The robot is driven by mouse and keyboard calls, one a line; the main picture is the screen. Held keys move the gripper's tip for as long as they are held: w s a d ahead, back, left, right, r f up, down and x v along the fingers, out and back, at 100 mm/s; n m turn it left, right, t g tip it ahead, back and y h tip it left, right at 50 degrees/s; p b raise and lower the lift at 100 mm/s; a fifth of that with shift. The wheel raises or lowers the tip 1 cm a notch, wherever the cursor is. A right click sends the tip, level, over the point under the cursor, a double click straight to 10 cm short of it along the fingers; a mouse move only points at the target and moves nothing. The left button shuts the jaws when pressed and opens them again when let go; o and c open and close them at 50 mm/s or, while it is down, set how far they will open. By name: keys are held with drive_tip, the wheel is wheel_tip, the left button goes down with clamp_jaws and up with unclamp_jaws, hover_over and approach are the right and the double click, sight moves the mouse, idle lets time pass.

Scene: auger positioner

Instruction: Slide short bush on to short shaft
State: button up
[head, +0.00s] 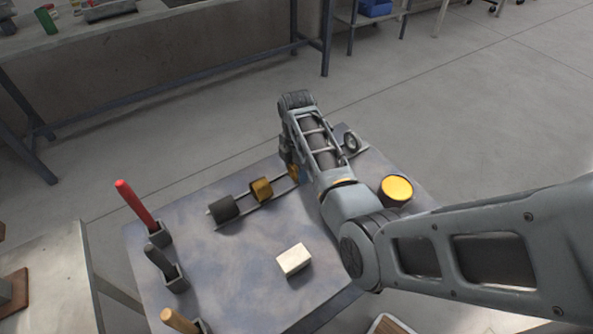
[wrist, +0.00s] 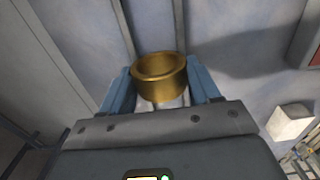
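A brass bush (wrist: 160,77), an open ring, sits between the two blue fingers of my gripper (wrist: 161,84) in the wrist view. Both fingers appear to touch its sides. Two parallel rails (wrist: 180,25) run beyond it. In the head view, a brass ring (head: 261,189) and a dark cylinder (head: 223,208) lie along the rails on the table. Another small brass part (head: 294,173) shows against my arm. I cannot tell which brass part is the held one. My arm hides my fingertips there. I cannot clearly identify the short shaft.
A white block (head: 293,260) lies on the table (head: 235,275). A yellow-topped round piece (head: 396,189) and a grey ring (head: 351,142) stand at the right. Upright handles, one red (head: 136,204), stand in holders along the left edge. The table's front middle is mostly clear.

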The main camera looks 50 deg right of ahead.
drive_tip(key=c, duration=0.7)
